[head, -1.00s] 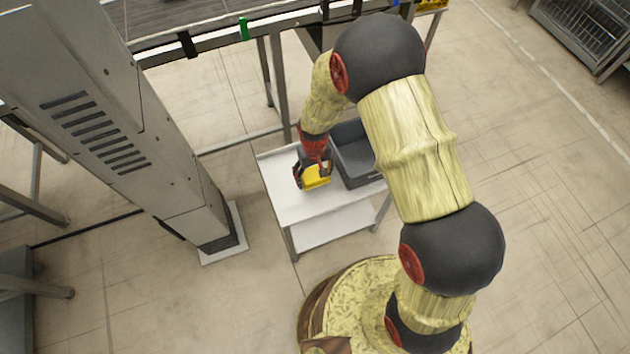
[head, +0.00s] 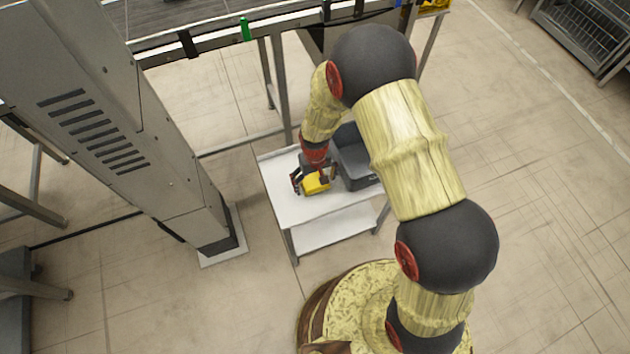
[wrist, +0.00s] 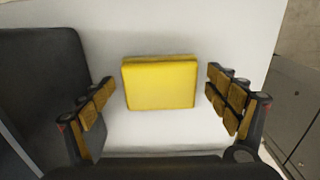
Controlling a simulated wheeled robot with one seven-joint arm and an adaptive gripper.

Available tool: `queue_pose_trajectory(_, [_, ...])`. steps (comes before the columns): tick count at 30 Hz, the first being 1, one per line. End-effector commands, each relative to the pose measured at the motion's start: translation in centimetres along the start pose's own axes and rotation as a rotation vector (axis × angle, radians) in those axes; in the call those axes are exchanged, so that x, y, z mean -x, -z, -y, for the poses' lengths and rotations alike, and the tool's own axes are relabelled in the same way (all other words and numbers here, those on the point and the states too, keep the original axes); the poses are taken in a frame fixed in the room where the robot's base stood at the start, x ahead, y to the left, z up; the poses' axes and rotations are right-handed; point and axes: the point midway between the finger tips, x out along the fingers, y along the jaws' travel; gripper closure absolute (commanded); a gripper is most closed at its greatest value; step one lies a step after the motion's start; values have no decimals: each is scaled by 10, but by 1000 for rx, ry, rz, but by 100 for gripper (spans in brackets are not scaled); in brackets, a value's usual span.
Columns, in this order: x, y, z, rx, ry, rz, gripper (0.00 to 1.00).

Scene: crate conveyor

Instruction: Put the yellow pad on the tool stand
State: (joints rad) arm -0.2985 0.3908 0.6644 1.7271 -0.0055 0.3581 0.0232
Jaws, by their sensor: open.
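The yellow pad (wrist: 160,84) lies flat on the white top of a two-level stand (head: 285,205), which I take for the tool stand. In the head view the pad (head: 316,185) shows near the middle of that top, partly covered by my gripper. My gripper (wrist: 160,80) is open above it. One finger is on each side of the pad in the wrist view, with a visible gap on both sides, so neither finger touches it.
A dark grey crate (head: 352,160) stands on the same white top, right of the pad in the head view and left in the wrist view. A conveyor (head: 215,40) runs behind. A grey column (head: 130,130) stands to the left. The front of the top is clear.

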Motion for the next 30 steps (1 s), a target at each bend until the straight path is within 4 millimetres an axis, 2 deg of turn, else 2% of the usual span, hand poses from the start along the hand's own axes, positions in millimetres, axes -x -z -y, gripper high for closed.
queue_pose_trajectory(11, [6,0,0,0,0,-1,10])
queue_pose_trajectory(14, [19,1,0,0,0,-2,10])
queue_pose_trajectory(24, [89,1,0,0,0,-3,10])
queue_pose_trajectory(30, [114,0,0,0,0,0,10])
